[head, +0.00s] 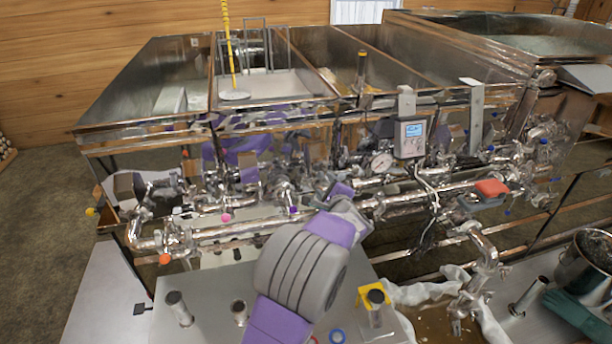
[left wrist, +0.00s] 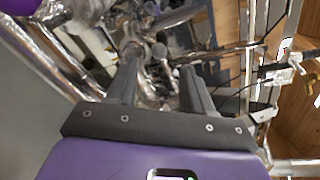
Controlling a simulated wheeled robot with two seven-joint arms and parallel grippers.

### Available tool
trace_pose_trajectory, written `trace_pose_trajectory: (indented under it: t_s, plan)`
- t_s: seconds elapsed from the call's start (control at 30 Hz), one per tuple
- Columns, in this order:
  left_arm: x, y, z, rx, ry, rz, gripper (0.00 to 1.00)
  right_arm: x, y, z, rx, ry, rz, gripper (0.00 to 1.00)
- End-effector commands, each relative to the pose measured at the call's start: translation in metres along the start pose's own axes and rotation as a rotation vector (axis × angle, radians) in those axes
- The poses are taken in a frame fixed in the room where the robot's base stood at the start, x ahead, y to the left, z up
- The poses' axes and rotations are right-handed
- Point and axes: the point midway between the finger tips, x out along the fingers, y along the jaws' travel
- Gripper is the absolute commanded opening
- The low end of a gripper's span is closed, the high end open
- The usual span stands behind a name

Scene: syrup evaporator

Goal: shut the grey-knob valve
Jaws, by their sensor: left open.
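My left gripper (head: 346,203) reaches over the front pipes of the evaporator in the head view, and its fingers are hard to make out there. In the left wrist view, the left gripper (left wrist: 160,65) is open, with its two dark fingers apart. A small round grey knob (left wrist: 159,50) shows between and just beyond the fingertips, among shiny pipes. It looks like the grey-knob valve, and I see no finger closed on it. In the head view I cannot pick this knob out; the gripper and arm probably cover it. My right gripper is not in view.
Shiny pipes (head: 245,229) run along the evaporator front. Other knobs are close by: pink (head: 226,217), purple (head: 293,210) and orange (head: 165,258). A grey control box (head: 410,138) with hanging cables and a pressure gauge (head: 381,163) stand to the right. A red object (head: 491,187) is farther right.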

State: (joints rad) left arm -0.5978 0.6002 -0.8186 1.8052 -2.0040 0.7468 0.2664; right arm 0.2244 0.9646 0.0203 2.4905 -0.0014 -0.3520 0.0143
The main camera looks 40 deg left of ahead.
Motion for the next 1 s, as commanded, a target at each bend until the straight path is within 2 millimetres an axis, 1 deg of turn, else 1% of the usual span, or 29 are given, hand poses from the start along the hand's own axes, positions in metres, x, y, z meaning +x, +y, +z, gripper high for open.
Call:
trace_pose_trajectory:
  t_s: [0.3, 0.4, 0.53, 0.8, 0.87, 1.0]
  plan:
    - [0.05, 0.001, 0.004, 0.002, -0.006, 0.003, 0.52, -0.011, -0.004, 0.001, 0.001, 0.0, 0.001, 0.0]
    - [0.061, 0.001, 0.004, 0.001, -0.005, 0.003, 0.52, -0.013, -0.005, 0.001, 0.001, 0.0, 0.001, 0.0]
    - [0.069, 0.002, 0.003, -0.001, -0.003, 0.003, 0.52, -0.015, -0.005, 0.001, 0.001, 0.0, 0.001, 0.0]
    - [0.07, 0.002, 0.002, -0.003, -0.002, 0.003, 0.52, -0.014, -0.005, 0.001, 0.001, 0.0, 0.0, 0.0]
    - [0.07, 0.002, 0.002, -0.003, -0.002, 0.003, 0.44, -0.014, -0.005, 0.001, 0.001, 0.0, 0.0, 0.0]
    - [0.07, 0.002, 0.002, -0.003, -0.002, 0.003, 0.22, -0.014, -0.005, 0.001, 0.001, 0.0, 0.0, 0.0]
